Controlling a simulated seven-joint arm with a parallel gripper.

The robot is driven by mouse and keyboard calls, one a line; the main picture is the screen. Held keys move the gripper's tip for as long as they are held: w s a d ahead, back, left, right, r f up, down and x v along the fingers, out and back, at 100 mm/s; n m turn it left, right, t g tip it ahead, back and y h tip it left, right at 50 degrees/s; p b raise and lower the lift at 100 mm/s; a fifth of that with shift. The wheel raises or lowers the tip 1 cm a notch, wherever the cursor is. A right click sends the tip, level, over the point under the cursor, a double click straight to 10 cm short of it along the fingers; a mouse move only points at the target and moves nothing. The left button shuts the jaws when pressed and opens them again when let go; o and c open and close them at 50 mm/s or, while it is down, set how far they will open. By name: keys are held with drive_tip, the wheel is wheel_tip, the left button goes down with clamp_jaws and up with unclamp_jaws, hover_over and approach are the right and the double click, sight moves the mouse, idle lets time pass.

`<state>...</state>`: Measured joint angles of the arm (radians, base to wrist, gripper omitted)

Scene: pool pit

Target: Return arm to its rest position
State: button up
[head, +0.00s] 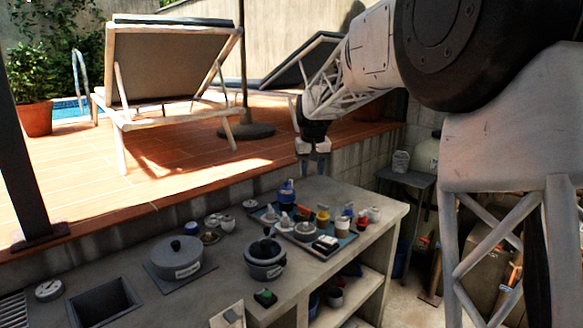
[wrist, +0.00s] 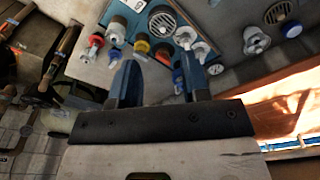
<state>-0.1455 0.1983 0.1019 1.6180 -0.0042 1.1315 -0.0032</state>
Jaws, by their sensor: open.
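My gripper (head: 313,146) hangs above the far right part of the concrete counter (head: 215,262) in the head view, pointing down. It is clear of the items below it. In the wrist view my gripper (wrist: 158,75) shows two blue-grey fingers spread apart with nothing held between them. My white lattice arm (head: 350,70) reaches in from the upper right. Below the gripper, a blue tray (head: 330,252) holds several small bottles, cups and fittings.
A lidded grey pot (head: 180,257) and a dark-lidded pot (head: 265,258) stand on the counter, left of the tray. A sink (head: 105,302) opens at the front left. Loungers (head: 170,62) stand on the raised tiled deck (head: 180,145). A side table (head: 407,178) stands at the right.

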drive_tip(key=s+d+r, duration=0.1)
drive_tip(key=s+d, duration=0.2)
drive_tip(key=s, duration=0.6)
drive_tip(key=s+d+m, duration=0.1)
drive_tip(key=s+d, duration=0.2)
drive_tip(key=s, duration=0.7)
drive_tip(key=s+d+r, duration=0.1)
drive_tip(key=s+d, duration=0.2)
drive_tip(key=s, duration=0.6)
drive_tip(key=s+d+f, duration=0.1)
drive_tip(key=s+f, duration=0.4)
drive_tip(key=s, duration=0.7)
drive_tip(key=s+d+f+m+t, duration=0.1)
drive_tip(key=s+f, duration=0.4)
drive_tip(key=s, duration=0.8)
drive_tip(key=shift+d+t, duration=0.3)
drive_tip(key=shift+d, duration=0.4)
drive_tip(key=shift+f, duration=0.1)
